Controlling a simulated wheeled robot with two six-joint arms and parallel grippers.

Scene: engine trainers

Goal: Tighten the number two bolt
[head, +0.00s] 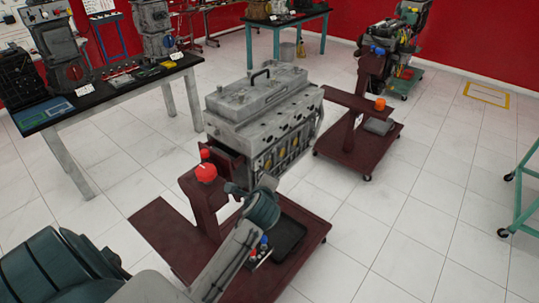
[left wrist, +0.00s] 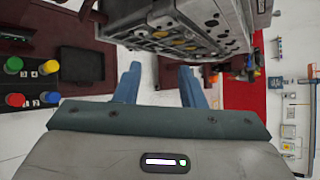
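The grey engine block (head: 262,115) sits on a maroon stand (head: 168,233) in the middle of the head view. Its side with several yellowish spots faces my left gripper and fills the top of the left wrist view (left wrist: 180,30). My left gripper (left wrist: 160,70) has its two blue fingers spread apart with nothing between them. It is in front of the engine, apart from it. Several colored caps, green (left wrist: 13,65), red (left wrist: 15,99), blue (left wrist: 52,70) and yellow (left wrist: 50,97), stand beside small tags. My right gripper is not visible.
A black tray (head: 288,238) lies on the stand's base beside the colored caps. A red ball (head: 206,173) tops a maroon post near my left arm. A second maroon stand (head: 357,160) is behind right. A black-topped table (head: 115,85) stands left.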

